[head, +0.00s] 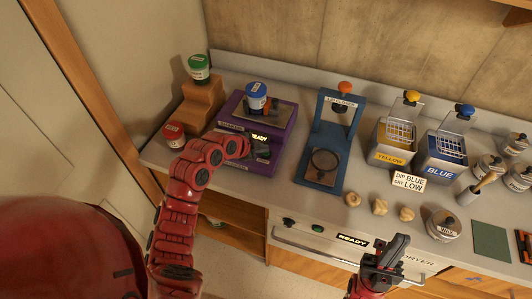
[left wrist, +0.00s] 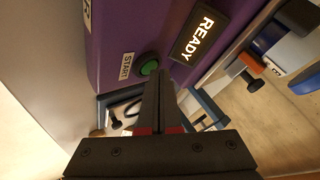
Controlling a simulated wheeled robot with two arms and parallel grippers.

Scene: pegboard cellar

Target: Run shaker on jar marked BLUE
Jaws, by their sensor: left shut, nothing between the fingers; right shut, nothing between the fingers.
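The purple shaker (head: 285,135) stands on the counter, with a jar with a blue lid and white-and-blue body (head: 256,97) upright on its top plate. Its lit display reads READY (head: 259,138), also large in the left wrist view (left wrist: 199,38). A round green button (left wrist: 149,67) beside a START label (left wrist: 127,65) is on the shaker's front. My left gripper (head: 262,151) is shut and empty at that front, its tips (left wrist: 159,74) overlapping the button's lower edge in the wrist view; I cannot tell if they touch. My right gripper (head: 390,245) is shut and empty before the dryer front.
A stepped wooden block (head: 203,100) holds a green-lidded jar (head: 199,67) and a red-lidded jar (head: 174,133). Right of the shaker are a blue lid-closer press (head: 326,140), yellow (head: 391,148) and blue (head: 441,158) dip tanks, and several wooden knobs (head: 379,206).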

